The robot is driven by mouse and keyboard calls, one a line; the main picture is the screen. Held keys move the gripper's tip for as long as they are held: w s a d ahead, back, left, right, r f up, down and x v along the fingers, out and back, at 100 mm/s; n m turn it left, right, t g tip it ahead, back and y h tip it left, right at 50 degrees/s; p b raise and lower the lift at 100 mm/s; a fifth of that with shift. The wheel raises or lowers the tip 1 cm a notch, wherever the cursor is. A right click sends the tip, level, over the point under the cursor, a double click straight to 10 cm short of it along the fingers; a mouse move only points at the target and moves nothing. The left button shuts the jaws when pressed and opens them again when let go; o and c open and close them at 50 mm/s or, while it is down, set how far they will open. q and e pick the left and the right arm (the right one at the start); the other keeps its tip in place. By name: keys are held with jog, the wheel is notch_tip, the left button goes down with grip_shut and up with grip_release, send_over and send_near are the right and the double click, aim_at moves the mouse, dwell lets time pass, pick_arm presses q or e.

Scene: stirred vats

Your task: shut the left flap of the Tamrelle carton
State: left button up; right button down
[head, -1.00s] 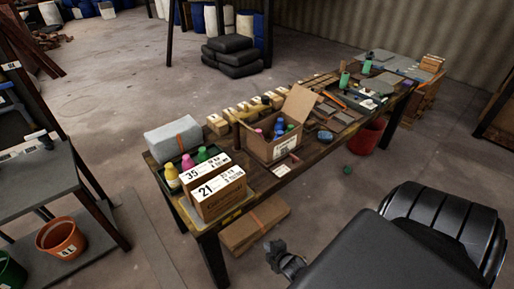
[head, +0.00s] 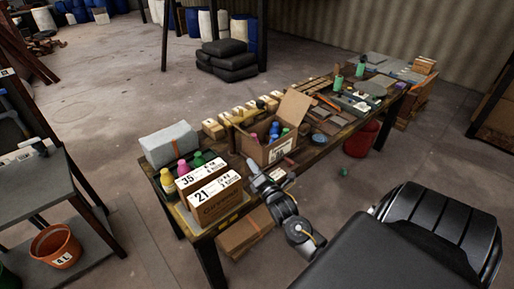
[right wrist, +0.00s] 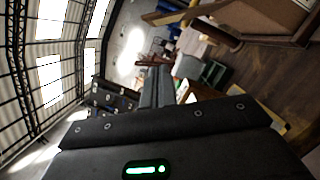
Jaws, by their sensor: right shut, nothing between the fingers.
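An open brown carton (head: 282,152) stands near the middle of the long table; its printed name is too small to read. One flap (head: 295,106) stands up at its right back side. Its left flap is hard to make out in the head view. Colored bottles (head: 274,131) stand inside. My right gripper (head: 251,165) is shut and empty, by the carton's near left corner; whether it touches is unclear. Its fingers show in the right wrist view (right wrist: 157,85), with a brown carton part (right wrist: 262,20) at upper right. My left gripper is not in view.
Two labelled boxes (head: 212,197), several capped bottles (head: 182,171) and a grey wrapped bundle (head: 169,144) crowd the table's left end. Trays and tools fill the right end. A red bucket (head: 360,140) stands on the floor.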

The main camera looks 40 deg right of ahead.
jog(key=w+d+r+p, duration=0.3)
jog(key=w+d, duration=0.1)
jog(key=w, duration=0.1)
jog(key=shift+d, duration=0.3)
jog(key=shift+w+a, duration=0.1)
jog(key=shift+w, duration=0.1)
